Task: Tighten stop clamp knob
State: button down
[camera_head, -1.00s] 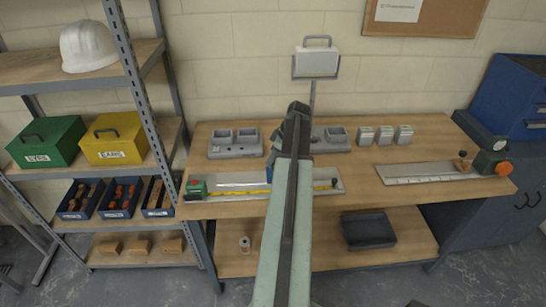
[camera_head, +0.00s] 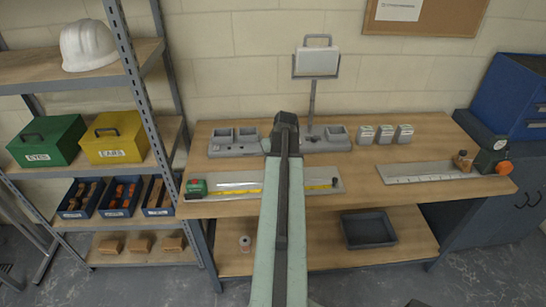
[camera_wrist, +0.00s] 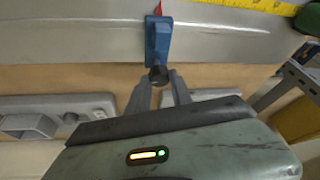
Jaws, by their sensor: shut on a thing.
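The stop clamp (camera_wrist: 158,38) is a blue block with a red pointer, seated at the edge of a flat metal rail (camera_wrist: 70,40) in the wrist view. Its dark round knob (camera_wrist: 158,74) sticks out toward my gripper (camera_wrist: 159,80). The two grey fingers are on either side of the knob and shut on it. In the head view the rail (camera_head: 228,203) lies along the front left of the bench, with a yellow tape scale (camera_head: 318,187) on it. My arm hides the clamp, the knob and the fingers there.
Grey block holders (camera_head: 236,150) stand behind the rail, and a post with a white box (camera_head: 317,62) rises behind my arm. A green unit (camera_head: 196,188) sits at the rail's left end. A second rail (camera_head: 420,176) lies at the right. The bench between the rails is clear.

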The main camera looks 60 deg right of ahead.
jog(key=shift+m, duration=0.5)
jog(key=shift+h, duration=0.3)
jog(key=c, duration=1.1)
grip_release()
jog(key=shift+c, duration=0.2)
jog(key=shift+r+p, duration=0.35)
jog(key=shift+p, duration=0.05)
jog(key=p+v, duration=0.6)
jog(key=v, duration=0.1)
